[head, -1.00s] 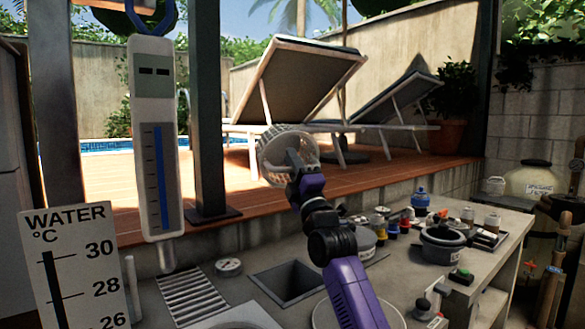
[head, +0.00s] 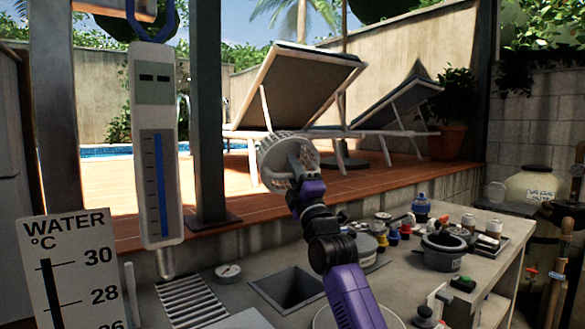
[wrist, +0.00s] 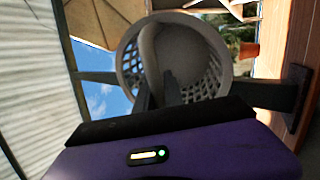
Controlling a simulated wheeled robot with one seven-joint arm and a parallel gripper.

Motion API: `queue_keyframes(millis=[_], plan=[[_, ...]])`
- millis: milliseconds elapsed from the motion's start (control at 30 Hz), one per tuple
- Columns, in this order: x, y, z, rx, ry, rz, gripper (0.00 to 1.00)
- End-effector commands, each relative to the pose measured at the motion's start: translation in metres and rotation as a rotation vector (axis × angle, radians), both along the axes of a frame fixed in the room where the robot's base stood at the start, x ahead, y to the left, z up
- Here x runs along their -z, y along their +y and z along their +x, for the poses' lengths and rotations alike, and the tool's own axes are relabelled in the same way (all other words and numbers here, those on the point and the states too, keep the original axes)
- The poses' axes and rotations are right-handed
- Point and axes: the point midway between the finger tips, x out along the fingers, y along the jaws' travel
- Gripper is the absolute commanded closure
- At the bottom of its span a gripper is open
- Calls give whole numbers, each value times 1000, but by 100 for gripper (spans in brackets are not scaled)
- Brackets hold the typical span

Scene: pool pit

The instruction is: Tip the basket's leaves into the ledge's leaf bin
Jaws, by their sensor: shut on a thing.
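My gripper (head: 298,172) is shut on the light grey lattice basket (head: 270,155), held up in the air above the ledge and in front of the deck. In the wrist view the basket (wrist: 213,75) is just beyond the dark fingers (wrist: 160,93), with a grey curved band across its middle. It looks tipped on its side. I see no leaves in it; its inside is partly hidden. A dark square opening (head: 290,288) is set in the ledge (head: 235,292), below the basket; I cannot tell whether this is the leaf bin.
A hanging thermometer (head: 156,145) and a dark post (head: 208,110) stand left of the basket. A slatted grate (head: 193,300) and a round gauge (head: 228,273) lie on the ledge. A pot (head: 443,250) and several small bottles crowd the right. Loungers (head: 300,90) stand on the deck behind.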

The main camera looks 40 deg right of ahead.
Motion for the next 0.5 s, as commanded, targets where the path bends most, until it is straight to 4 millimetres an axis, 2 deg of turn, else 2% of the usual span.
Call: queue_keyframes(millis=[133, 500], plan=[[-11, 0, 0, 1, 29, 5, 100], [-22, 0, -1, 1, 120, 26, 100]])
